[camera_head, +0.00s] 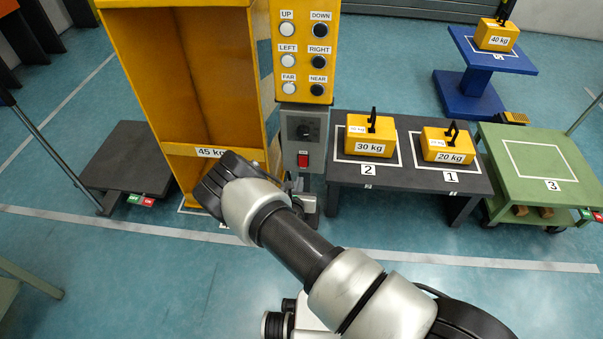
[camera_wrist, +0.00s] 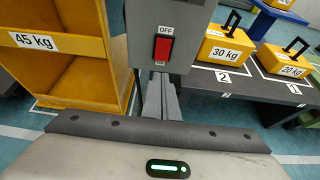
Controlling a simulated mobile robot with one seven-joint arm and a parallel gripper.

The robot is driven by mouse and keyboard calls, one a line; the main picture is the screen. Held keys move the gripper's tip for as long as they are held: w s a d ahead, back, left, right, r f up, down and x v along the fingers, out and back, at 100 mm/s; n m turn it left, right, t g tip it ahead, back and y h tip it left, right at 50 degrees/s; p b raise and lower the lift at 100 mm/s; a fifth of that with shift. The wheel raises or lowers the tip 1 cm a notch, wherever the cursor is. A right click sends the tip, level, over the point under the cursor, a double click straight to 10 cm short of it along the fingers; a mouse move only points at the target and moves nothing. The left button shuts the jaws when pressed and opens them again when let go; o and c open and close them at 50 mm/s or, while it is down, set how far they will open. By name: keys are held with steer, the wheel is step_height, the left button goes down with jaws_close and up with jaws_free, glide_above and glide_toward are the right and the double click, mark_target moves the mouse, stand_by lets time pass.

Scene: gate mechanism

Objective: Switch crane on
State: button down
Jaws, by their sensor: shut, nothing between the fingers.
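The crane switch is a red rocker (camera_head: 303,160) on a grey box (camera_head: 291,128) below the yellow button panel (camera_head: 304,50). In the head view my wrist hides much of the gripper.
A yellow cabinet (camera_head: 207,152) marked 45 kg stands left of the switch box. A dark table (camera_head: 400,180) on the right bears 30 kg and 20 kg yellow weights. A green cart (camera_head: 560,196) and a blue stand (camera_head: 480,85) with a 40 kg weight are further right.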

mark_target(303, 166)
steer(key=shift+w+r+b+x, duration=0.15)
steer(key=shift+b+x, duration=0.3)
steer(key=shift+x, duration=0.9)
steer(key=shift+r+b+x, duration=0.2)
steer(key=shift+b+x, duration=0.2)
steer(key=shift+x, duration=1)
steer(key=shift+w+r+b+x, duration=0.15)
steer(key=shift+b+x, duration=0.3)
steer(key=shift+x, duration=0.9)
steer(key=shift+r, duration=0.1)
